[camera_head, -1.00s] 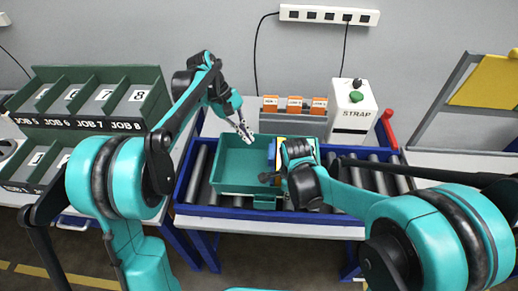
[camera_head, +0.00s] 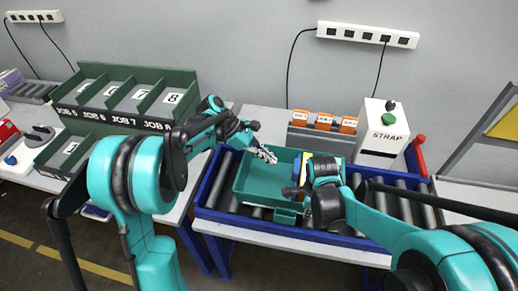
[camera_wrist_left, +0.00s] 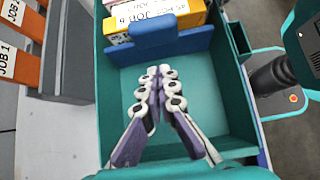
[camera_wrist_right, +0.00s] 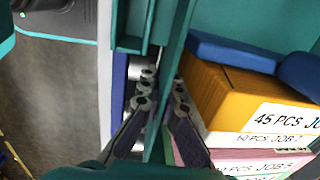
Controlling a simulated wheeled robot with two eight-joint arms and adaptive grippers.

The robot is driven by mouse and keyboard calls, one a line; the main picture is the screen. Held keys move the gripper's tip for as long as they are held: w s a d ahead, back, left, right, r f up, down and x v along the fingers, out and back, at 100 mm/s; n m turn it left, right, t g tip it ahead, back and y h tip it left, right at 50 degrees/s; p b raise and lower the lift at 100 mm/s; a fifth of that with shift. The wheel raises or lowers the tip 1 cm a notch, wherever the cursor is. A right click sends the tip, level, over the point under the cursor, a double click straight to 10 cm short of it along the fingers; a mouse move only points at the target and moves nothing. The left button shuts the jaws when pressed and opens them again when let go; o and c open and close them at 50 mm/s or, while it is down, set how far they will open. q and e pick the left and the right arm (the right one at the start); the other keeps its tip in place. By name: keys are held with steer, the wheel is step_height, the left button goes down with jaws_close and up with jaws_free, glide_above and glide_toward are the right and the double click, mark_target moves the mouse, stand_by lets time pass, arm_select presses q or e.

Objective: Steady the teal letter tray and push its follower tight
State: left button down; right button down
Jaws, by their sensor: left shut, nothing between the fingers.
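The teal letter tray (camera_head: 262,183) sits on the roller bench; its floor also shows in the left wrist view (camera_wrist_left: 215,95). The blue follower (camera_wrist_left: 150,47) stands across it against yellow and white boxes (camera_wrist_left: 160,12); it also shows in the right wrist view (camera_wrist_right: 235,52). My left gripper (camera_head: 272,158) is shut and empty over the open part of the tray. Its tips (camera_wrist_left: 160,72) point toward the follower, with a gap visible. My right gripper (camera_wrist_right: 164,88) has its fingers either side of the tray's wall, closed on it. In the head view my right wrist hides part of the boxes.
A blue-framed roller bench (camera_head: 215,193) carries the tray. Behind stand orange job card holders (camera_head: 323,121) and a white STRAP box (camera_head: 384,135). A green job rack (camera_head: 125,100) stands to the left. A red handle (camera_head: 417,153) rises at the bench's right.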

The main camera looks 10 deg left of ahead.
mark_target(295, 176)
arm_select(q)
steer(key=shift+d+f, duration=0.25)
steer(key=shift+d, duration=1)
steer(key=shift+d+f, duration=0.25)
steer(key=shift+d, duration=1)
steer(key=shift+d, duration=0.65)
steer(key=shift+a, duration=0.1)
